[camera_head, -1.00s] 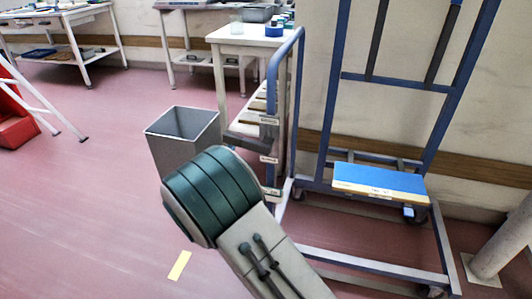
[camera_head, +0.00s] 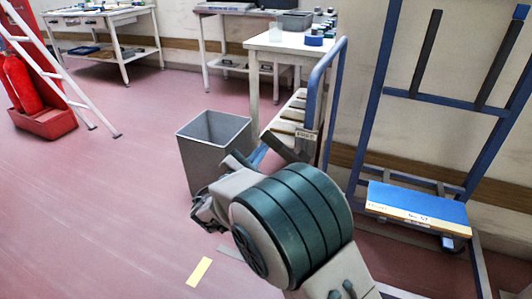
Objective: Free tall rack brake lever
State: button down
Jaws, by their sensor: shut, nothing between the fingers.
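The tall rack (camera_head: 373,85) has a blue upright frame at the right. A curved blue rail (camera_head: 326,62) stands on its left side with a small label reading "FREE" (camera_head: 308,135). A dark grey bar (camera_head: 280,147), which looks like the brake lever, slants up to the left beside that label. Its lower end is hidden behind my arm. My gripper (camera_head: 212,205) is at the left end of my arm, lower left of the bar. It is shut and empty. Its fingertips are hard to make out, and I cannot tell whether it touches the lever.
A grey bin (camera_head: 213,135) stands close behind my gripper. A white table (camera_head: 285,42) with small containers is behind the rail. A blue-topped box (camera_head: 418,205) sits on the rack's low shelf. A white ladder (camera_head: 45,70) and red extinguishers (camera_head: 22,88) are at left, with open floor between.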

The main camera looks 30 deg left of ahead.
dwell(0.3)
jog(key=s+a+f, duration=0.2)
jog(key=s+f, duration=0.3)
jog(key=s, duration=0.5)
jog(key=shift+a+f, duration=0.15)
jog(key=shift+a, duration=0.25)
dwell(0.3)
